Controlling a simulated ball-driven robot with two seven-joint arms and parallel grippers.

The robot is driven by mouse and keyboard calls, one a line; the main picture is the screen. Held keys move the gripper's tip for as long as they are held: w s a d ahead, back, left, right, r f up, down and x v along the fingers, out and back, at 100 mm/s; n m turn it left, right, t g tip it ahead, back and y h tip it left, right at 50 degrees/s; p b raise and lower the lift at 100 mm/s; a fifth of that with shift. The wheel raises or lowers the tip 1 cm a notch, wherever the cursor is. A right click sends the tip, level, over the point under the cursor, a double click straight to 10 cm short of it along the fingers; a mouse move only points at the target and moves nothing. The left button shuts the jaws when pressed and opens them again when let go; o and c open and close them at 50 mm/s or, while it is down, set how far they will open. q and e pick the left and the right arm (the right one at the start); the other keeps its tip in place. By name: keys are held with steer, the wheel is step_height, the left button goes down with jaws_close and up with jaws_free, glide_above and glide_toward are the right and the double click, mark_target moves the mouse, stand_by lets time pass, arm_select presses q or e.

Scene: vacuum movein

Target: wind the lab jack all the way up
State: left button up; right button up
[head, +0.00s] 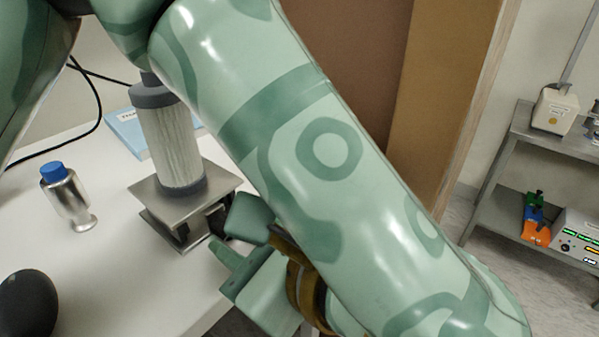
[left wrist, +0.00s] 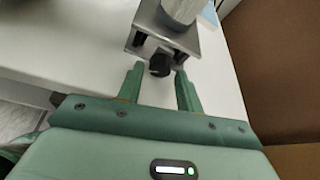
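The lab jack (head: 222,182) stands on the white table near its front edge, its metal top plate a short way above the base. It also shows in the left wrist view (left wrist: 186,42). A grey ribbed cylinder with dark ends (head: 170,145) stands upright on the plate. The jack's black knob (left wrist: 160,65) faces my left gripper. My left gripper (head: 228,236) is open; in the left wrist view its fingertips (left wrist: 158,73) lie on either side of the knob, with gaps visible. In the head view my arm and gripper partly hide the jack's knob side. My right gripper is not in view.
A metal bottle with a blue cap (head: 66,197) stands left of the jack. A dark rounded object (head: 28,304) is at the lower left. A blue-and-white box or booklet (head: 128,132) lies behind. A brown panel (head: 360,50) and a grey shelf (head: 485,205) stand to the right.

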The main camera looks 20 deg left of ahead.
arm_select(q)
steer(key=shift+w+a+f, duration=0.2)
steer(key=shift+w+a, duration=0.1)
steer(key=shift+a, duration=0.3)
